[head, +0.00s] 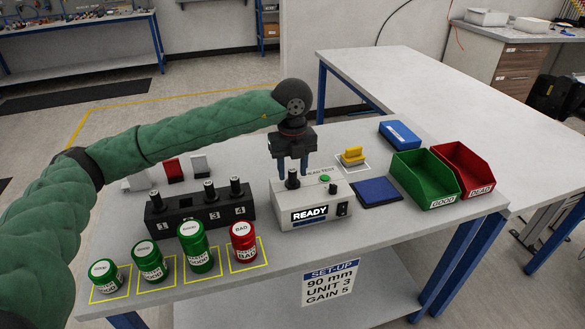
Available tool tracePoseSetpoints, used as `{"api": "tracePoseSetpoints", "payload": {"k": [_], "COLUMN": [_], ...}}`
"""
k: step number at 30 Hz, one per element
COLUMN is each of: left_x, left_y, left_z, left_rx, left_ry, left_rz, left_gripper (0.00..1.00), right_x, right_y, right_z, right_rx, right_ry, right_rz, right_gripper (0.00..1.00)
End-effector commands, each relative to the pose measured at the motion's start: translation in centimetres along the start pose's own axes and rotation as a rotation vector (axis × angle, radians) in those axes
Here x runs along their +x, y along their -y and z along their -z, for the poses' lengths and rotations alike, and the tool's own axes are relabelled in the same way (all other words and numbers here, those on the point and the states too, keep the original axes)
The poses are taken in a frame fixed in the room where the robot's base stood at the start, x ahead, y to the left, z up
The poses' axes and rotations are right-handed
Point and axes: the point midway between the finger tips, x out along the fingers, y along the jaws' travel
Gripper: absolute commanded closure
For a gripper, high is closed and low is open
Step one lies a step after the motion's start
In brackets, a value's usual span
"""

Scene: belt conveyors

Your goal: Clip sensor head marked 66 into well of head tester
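The head tester (310,208) is a light grey box with a lit READY display, a green button and a black knob. A small dark cylindrical sensor head (293,179) stands upright at the tester's top left, where the well appears to be. No marking 66 is legible. My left gripper (293,168) points down directly above the tester. Its two blue fingers are apart, one on each side of the head's top, with a visible gap between them. The fingers hide part of the head, and the well itself is hidden. My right gripper is out of view.
A black numbered rack (190,218) holds several dark heads. Green GOOD cans (198,247) and a red BAD can (243,243) stand in front. A blue pad (377,192), a yellow part (352,155), a green bin (425,180) and a red bin (463,170) lie right.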

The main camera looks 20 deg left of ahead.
Motion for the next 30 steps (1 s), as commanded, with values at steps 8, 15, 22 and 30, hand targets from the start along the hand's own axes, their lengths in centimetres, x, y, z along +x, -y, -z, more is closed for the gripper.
{"api": "tracePoseSetpoints", "payload": {"k": [8, 15, 22, 30], "left_x": [0.0, -1.8, -5.3, -7.7], "left_y": [0.0, 0.1, 0.1, 0.0], "left_z": [0.0, 0.0, 0.0, 0.0], "left_rx": [0.0, 0.0, 0.001, 0.0], "left_ry": [0.0, 0.001, 0.001, 0.0], "left_rz": [0.0, 0.001, 0.001, 0.0], "left_gripper": [0.54, 0.54, 0.54, 0.54], "right_x": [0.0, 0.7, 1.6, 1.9], "right_y": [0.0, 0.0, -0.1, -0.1], "right_z": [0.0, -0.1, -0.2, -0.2], "right_rx": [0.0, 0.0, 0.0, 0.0], "right_ry": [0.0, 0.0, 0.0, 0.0], "right_rz": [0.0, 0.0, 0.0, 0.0], "right_gripper": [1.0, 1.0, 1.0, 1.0]}}
